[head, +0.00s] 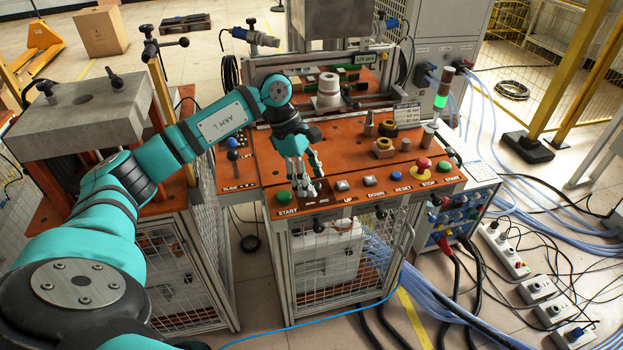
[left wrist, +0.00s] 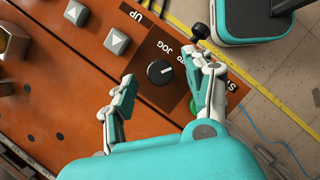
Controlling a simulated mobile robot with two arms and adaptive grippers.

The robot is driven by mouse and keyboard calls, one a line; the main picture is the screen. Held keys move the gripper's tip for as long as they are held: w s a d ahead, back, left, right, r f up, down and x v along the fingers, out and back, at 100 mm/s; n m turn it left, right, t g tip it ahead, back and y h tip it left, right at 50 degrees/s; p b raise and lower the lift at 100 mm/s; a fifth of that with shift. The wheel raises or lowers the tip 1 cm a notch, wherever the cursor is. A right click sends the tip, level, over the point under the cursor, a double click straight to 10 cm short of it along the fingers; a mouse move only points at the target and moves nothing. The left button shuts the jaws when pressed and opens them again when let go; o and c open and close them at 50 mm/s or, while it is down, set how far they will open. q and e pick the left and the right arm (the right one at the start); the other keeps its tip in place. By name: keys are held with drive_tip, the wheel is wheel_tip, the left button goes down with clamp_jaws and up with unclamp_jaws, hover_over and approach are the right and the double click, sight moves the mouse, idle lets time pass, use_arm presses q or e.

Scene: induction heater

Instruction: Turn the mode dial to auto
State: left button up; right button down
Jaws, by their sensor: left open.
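The mode dial (left wrist: 160,73) is a round black knob with a white pointer mark, on a dark brown plate in the left wrist view. The word JOG is printed beside it; other lettering there is partly hidden by a finger. My left gripper (left wrist: 162,78) is open, with one finger on each side of the dial, apart from it as far as I can tell. In the head view my left gripper (head: 307,178) is over the front of the orange control panel (head: 355,160) and hides the dial. My right gripper is not in view.
Two grey square buttons (left wrist: 116,40) sit beside the dial plate. In the head view a green START button (head: 283,196) is left of the gripper, and a red stop button (head: 423,164) is farther right. Metal parts (head: 384,147) stand behind on the panel.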

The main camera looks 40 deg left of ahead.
use_arm(q)
drive_tip(key=v, duration=1.1)
drive_tip(key=shift+r, duration=0.2)
